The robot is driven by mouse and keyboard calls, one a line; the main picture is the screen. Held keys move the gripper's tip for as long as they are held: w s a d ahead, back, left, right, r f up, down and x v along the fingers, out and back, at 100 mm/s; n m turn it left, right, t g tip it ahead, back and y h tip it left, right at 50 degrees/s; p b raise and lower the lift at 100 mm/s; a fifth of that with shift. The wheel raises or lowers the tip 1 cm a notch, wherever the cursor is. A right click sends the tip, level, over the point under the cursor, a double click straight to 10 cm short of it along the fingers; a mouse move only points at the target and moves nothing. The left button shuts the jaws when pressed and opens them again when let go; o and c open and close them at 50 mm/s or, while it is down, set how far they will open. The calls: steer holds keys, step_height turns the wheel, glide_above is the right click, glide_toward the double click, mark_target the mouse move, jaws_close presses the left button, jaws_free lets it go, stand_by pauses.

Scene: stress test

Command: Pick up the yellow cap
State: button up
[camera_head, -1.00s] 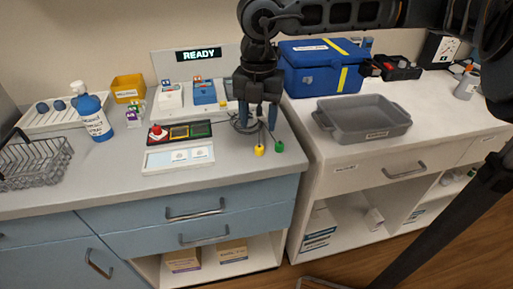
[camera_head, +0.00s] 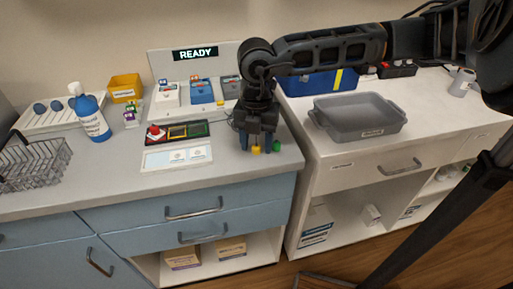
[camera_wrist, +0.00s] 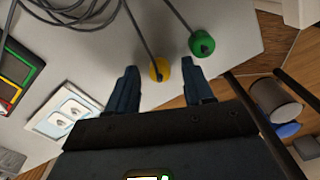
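The yellow cap (camera_head: 256,150) is at the end of a dark cable near the front edge of the counter. It also shows in the wrist view (camera_wrist: 159,70), just beyond and between my fingertips. The green cap (camera_head: 276,146), on a second cable, lies to its right; in the wrist view the green cap (camera_wrist: 202,43) is farther out, up and right. My gripper (camera_head: 258,146) points down over the caps. In the wrist view my gripper (camera_wrist: 160,80) is open, with its blue fingers apart and nothing held. Whether a finger touches the yellow cap I cannot tell.
A panel with a red button (camera_head: 155,132) and colored squares stands left of my gripper. A grey tray (camera_head: 318,118) is on the white counter to the right. A blue box (camera_head: 300,86) stands behind my arm. Loose cables (camera_wrist: 85,18) lie on the counter.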

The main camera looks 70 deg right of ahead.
steer(key=c, duration=0.8)
steer(key=shift+r, duration=0.15)
